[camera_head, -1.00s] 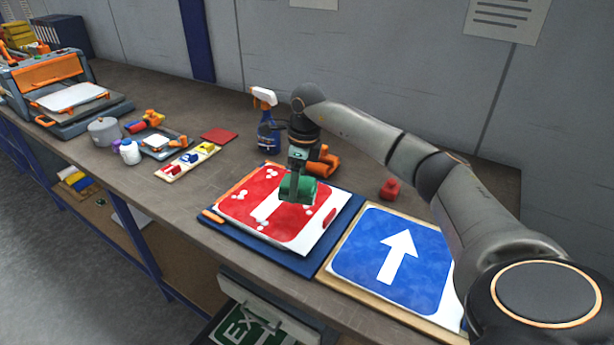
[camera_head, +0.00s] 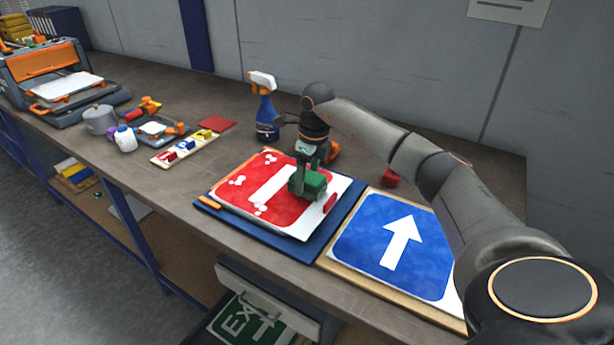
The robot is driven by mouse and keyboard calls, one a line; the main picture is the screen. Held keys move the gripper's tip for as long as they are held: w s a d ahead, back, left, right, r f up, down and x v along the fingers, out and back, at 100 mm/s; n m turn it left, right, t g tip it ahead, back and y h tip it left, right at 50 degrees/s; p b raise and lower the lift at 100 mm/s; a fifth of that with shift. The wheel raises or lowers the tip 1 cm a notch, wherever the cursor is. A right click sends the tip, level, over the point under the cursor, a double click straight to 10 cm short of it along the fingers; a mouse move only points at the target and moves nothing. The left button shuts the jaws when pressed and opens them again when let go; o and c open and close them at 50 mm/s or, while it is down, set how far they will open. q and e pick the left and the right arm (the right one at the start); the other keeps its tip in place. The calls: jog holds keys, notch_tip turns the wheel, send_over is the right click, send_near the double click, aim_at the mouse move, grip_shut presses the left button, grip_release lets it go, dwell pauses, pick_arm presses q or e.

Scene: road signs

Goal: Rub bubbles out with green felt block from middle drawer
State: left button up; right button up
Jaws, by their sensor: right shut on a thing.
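My right gripper (camera_head: 306,170) is shut on the green felt block (camera_head: 308,184) and holds it at the right part of the red sign (camera_head: 281,212). The block appears to touch the sign face. White bubbles (camera_head: 237,181) show on the sign's left side, with others near its top and lower middle. The sign has a white bar and lies on a blue board (camera_head: 333,236). An open drawer (camera_head: 270,295) below the bench holds a green exit sign (camera_head: 241,320). My left gripper is not in view.
A blue sign with a white arrow (camera_head: 394,250) lies to the right. A spray bottle (camera_head: 266,115) stands behind the red sign. A red object (camera_head: 390,178) sits behind the blue sign. Small tools and a pot (camera_head: 100,119) are at the left.

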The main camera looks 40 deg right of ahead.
jog(key=shift+f, duration=0.6)
dwell(0.8)
